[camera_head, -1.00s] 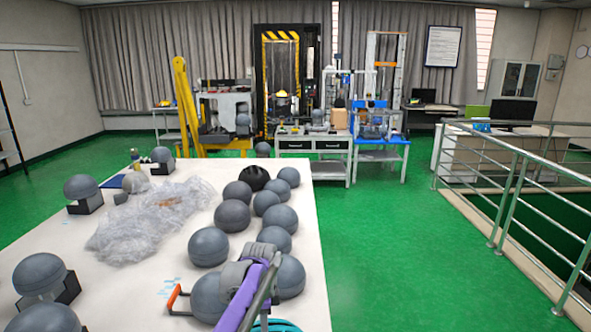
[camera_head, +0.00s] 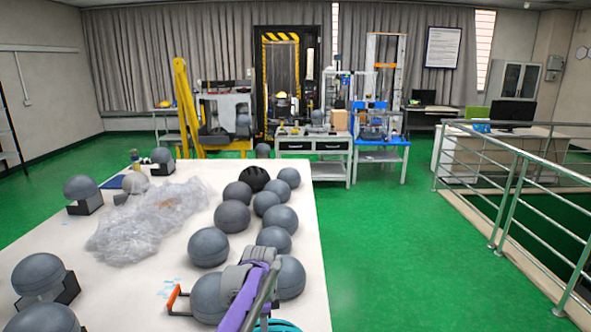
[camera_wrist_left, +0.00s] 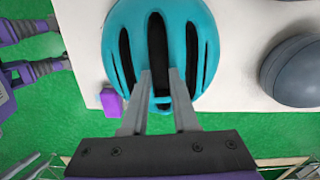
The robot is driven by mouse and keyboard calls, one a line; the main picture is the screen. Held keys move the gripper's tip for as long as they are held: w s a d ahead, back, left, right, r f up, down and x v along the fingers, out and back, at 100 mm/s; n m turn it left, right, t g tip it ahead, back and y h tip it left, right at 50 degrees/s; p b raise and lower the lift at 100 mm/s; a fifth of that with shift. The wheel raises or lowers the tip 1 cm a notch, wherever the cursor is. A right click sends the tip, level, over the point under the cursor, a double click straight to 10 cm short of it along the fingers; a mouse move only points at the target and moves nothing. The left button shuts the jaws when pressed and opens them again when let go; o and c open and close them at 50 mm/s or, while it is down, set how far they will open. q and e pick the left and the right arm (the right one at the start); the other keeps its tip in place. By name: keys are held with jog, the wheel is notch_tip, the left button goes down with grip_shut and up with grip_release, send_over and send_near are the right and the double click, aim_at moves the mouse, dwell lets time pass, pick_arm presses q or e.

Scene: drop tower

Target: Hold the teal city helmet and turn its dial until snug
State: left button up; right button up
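The teal city helmet (camera_wrist_left: 195,70) has dark vents and sits at the table edge in the left wrist view. Only a sliver of teal (camera_head: 278,326) shows at the bottom of the head view. My left gripper (camera_wrist_left: 160,78) reaches over the helmet's near end. Its two grey fingers are apart, with a small teal piece (camera_wrist_left: 162,104) between them, probably the dial. I cannot tell whether they touch it. A small purple block (camera_wrist_left: 111,102) is beside the helmet's rim.
The white table (camera_head: 150,285) carries several grey headforms (camera_head: 209,247), a black helmet (camera_head: 254,178) and a crumpled clear plastic sheet (camera_head: 145,225). A grey headform (camera_wrist_left: 296,70) is close right of the helmet. Green floor lies right of the table, up to a metal railing (camera_head: 512,190).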

jog(key=shift+s+f, duration=0.1)
dwell(0.7)
jog(key=o, duration=0.5)
jog(key=w+a+r+n+g+y, duration=0.25)
jog(key=w+n, duration=0.45)
jog(key=w, duration=0.6)
jog(key=w+a+r+n+g+y, duration=0.1)
jog(key=w+a+r+n, duration=0.15)
jog(key=w+n, duration=0.8)
jog(key=w+f+n+g+y, duration=0.15)
jog(key=w+f, duration=0.25)
jog(key=w, duration=0.6)
jog(key=shift+n, duration=0.3)
jog(key=x, duration=1.1)
jog(key=shift+a+f, duration=0.2)
jog(key=shift+f, duration=0.05)
grip_shut()
